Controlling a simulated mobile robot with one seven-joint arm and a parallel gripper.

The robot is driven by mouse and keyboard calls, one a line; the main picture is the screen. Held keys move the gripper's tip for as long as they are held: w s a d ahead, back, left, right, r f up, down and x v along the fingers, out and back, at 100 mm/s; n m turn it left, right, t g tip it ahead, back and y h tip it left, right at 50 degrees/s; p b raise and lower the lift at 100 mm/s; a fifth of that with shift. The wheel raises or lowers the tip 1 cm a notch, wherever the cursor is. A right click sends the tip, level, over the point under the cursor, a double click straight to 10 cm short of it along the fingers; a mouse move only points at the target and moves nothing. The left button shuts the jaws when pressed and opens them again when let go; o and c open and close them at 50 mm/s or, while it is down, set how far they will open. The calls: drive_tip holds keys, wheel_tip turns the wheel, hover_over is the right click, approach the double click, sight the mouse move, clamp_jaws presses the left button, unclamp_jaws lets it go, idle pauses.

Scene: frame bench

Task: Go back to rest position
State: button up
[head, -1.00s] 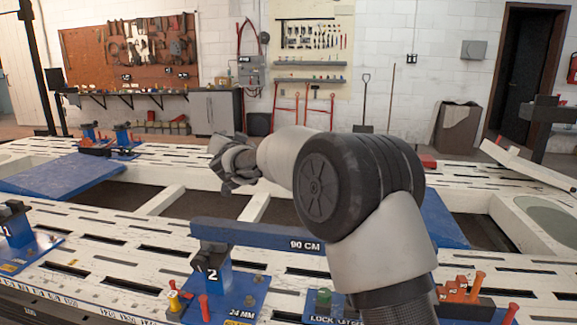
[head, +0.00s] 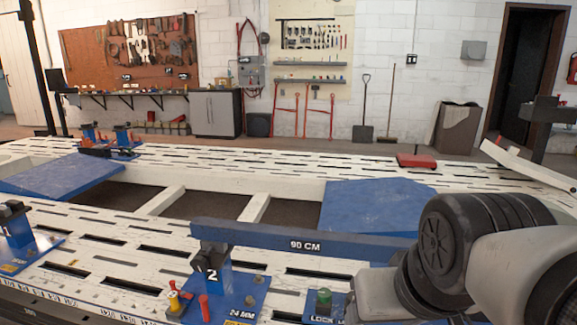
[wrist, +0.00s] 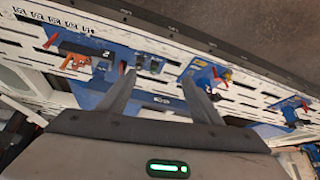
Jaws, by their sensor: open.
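My gripper shows in the wrist view (wrist: 160,95), with its two dark fingers spread apart and nothing between them. Beyond the fingers in that view lies the white slotted bench with blue fixtures, seen tilted. In the head view my arm is folded at the lower right, over the front of the bench, and my gripper is out of that frame. The white slotted frame bench (head: 120,215) spans the foreground. The blue bar marked 90 CM (head: 300,241) lies across it, just left of my arm.
A blue plate fixture marked 2 (head: 222,285) stands front centre. Blue ramps lie at left (head: 65,173) and centre right (head: 375,203). A red box (head: 416,160) sits on the far rail. A pegboard (head: 130,50) and shelves line the back wall. The space above the bench's middle is clear.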

wheel_tip(320, 180, up, 27)
drive_tip(key=s+p, duration=0.1)
drive_tip(key=p, duration=2.7)
drive_tip(key=shift+s+d, duration=0.25)
drive_tip(key=shift+d, duration=0.1)
